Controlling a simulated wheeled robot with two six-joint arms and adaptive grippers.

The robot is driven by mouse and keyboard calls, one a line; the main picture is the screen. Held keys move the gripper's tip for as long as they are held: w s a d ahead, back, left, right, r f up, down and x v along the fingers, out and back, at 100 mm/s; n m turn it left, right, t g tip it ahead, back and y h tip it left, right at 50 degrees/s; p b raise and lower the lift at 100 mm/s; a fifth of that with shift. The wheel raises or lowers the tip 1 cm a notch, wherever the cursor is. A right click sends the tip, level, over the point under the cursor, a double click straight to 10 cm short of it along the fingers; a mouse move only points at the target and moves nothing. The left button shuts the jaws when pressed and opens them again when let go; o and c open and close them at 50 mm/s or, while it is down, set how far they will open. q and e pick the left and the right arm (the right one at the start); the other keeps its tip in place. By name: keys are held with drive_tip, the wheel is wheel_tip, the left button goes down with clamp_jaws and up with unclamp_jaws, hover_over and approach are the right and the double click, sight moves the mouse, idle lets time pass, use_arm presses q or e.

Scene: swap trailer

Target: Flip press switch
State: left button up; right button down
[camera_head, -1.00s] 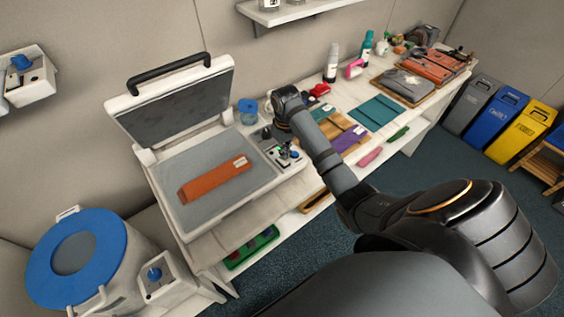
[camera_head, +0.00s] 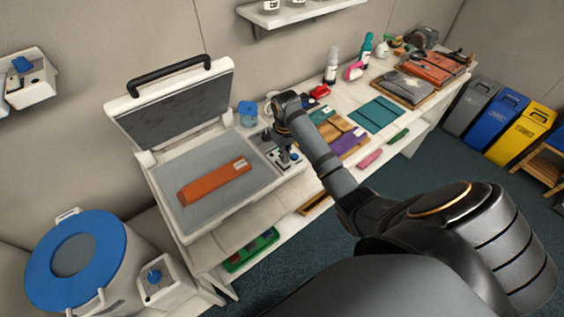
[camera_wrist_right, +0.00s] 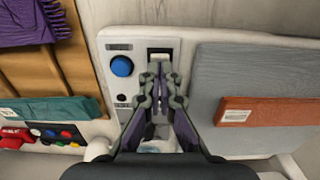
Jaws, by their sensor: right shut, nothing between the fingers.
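The press (camera_head: 205,227) stands open on the table, its lid (camera_head: 175,110) tilted up. A folded orange cloth (camera_head: 216,180) lies on its grey bed (camera_head: 200,207). The control panel (camera_head: 283,165) is on the press's right side. In the right wrist view the panel (camera_wrist_right: 117,46) shows a round blue knob (camera_wrist_right: 122,66) and a black-and-white rocker switch (camera_wrist_right: 160,57). My right gripper (camera_wrist_right: 160,72) is shut and empty, its fingertips right over the lower part of the switch; I cannot tell whether they touch. It shows small in the head view (camera_head: 279,140). My left gripper is out of view.
Right of the panel are a wooden board (camera_wrist_right: 66,72) with purple and teal cloths, and a blue-lidded jar (camera_head: 248,113) stands behind. A large blue-lidded drum (camera_head: 108,243) stands at lower left. Bins (camera_head: 497,115) stand at far right.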

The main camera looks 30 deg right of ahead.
drive_tip(key=shift+s+f+b, duration=0.1)
drive_tip(key=shift+f+b, duration=0.2)
drive_tip(key=shift+f, duration=0.85)
idle(0.9)
wheel_tip(320, 180, up, 7)
drive_tip(key=p, duration=0.9)
drive_tip(key=shift+r, duration=0.1)
idle(0.3)
